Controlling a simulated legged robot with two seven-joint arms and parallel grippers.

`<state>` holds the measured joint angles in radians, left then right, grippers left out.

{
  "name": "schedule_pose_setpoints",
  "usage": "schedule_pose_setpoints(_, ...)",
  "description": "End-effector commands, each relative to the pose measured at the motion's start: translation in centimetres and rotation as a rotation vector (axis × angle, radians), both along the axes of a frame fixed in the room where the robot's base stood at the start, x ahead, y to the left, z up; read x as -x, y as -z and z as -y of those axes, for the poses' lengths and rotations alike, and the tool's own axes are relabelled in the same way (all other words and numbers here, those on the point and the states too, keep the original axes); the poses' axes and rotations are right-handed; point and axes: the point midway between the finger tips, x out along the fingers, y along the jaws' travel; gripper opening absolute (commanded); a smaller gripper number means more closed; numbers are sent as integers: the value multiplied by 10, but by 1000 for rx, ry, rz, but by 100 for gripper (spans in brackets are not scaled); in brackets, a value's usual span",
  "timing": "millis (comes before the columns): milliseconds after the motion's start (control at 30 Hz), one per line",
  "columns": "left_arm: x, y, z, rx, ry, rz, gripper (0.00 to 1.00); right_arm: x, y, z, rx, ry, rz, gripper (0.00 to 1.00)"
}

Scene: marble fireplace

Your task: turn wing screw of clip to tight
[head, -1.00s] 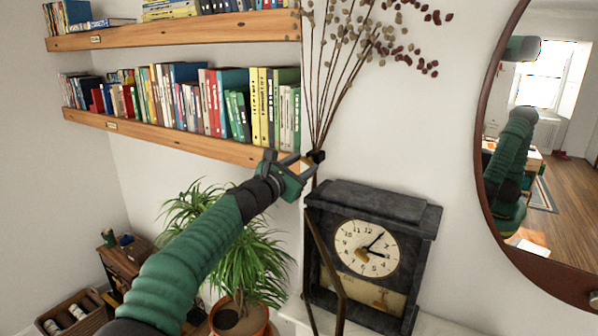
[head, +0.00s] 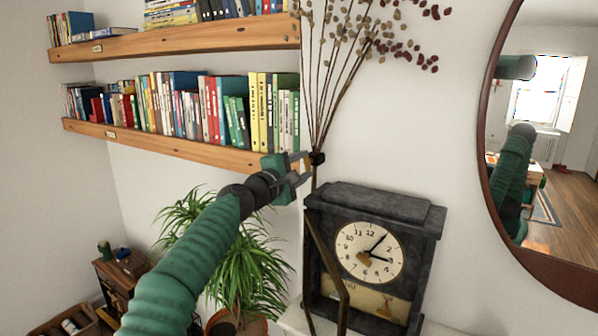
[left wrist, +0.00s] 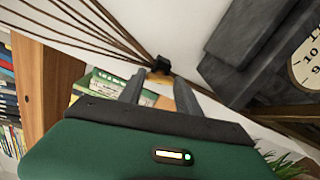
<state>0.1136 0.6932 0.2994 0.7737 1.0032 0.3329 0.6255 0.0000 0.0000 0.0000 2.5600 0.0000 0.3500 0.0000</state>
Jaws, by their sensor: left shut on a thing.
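The clip (head: 317,158) is a small black piece around the bundle of dry stems (head: 318,110), to the left of the mirror and above the clock. It also shows in the left wrist view (left wrist: 161,63). The wing screw (left wrist: 160,78) is a small brass-coloured piece on the near side of the clip, between my fingertips. My left gripper (head: 304,161), green with grey fingers, is shut on the wing screw from the left. The screw's exact angle is partly hidden by the fingers. My right gripper is not in view.
A dark stone clock (head: 330,240) stands on the mantel just below the clip. Wooden shelves of books (head: 180,148) are behind my arm at the left. A leafy potted plant (head: 245,265) is under my arm. A round wood-framed mirror (head: 485,130) hangs at the right.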

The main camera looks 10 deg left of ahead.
Motion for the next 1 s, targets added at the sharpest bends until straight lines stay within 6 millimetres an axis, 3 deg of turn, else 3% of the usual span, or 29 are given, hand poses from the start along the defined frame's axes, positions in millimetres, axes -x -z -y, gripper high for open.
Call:
schedule_pose_setpoints(400, 0, 0, -1, -197, -4, 86, 0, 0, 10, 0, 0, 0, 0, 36)
schedule_pose_setpoints(967, 0, -1, -2, -230, -4, 100, 0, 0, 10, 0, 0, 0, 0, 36)
schedule_pose_setpoints(1000, 0, -1, -2, -230, -4, 100, 41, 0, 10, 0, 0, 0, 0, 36)
